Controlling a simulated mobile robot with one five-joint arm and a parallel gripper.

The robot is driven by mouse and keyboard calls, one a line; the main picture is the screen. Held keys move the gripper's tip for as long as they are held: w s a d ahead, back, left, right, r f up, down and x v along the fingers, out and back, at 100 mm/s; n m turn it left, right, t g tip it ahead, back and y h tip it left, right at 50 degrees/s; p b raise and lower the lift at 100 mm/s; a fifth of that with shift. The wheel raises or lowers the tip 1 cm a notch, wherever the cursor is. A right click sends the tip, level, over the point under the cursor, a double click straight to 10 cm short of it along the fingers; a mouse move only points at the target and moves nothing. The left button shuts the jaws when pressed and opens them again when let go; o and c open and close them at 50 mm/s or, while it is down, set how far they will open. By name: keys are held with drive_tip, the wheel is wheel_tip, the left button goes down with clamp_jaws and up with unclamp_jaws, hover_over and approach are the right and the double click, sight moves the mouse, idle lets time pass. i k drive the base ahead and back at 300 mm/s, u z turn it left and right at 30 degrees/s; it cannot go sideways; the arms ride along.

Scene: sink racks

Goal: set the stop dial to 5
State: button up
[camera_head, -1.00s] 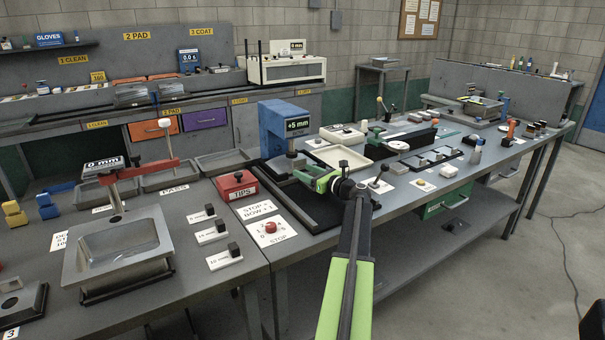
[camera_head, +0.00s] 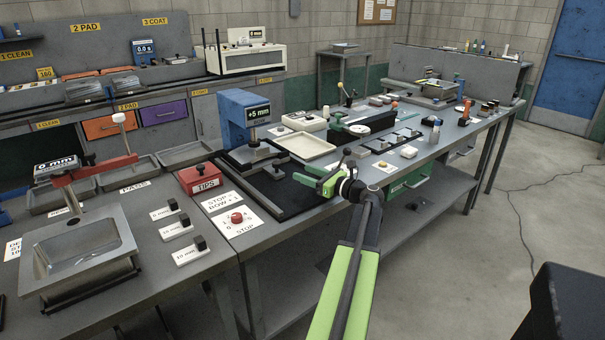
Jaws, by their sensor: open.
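The stop dial (camera_head: 237,217) is a small red knob on a white plate marked with numbers and the word STOP, near the front edge of the bench. Its pointer setting is too small to read. A white card (camera_head: 219,201) reading "STOP = ROW + 1" lies just behind it. My gripper (camera_head: 318,180) is green and black, open and empty. In the picture it appears to the right of the dial and above it, apart from it, over the black mat's right side.
A blue press (camera_head: 235,115) with a "+5 mm" display stands behind the black mat (camera_head: 290,205). A red TIPS box (camera_head: 202,179) sits behind the dial. Three small blocks labelled in mm, one being the 10 mm block (camera_head: 190,252), stand left. A metal sink (camera_head: 80,255) is further left.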

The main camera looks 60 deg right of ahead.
sight(236, 218)
drive_tip(key=k, duration=1)
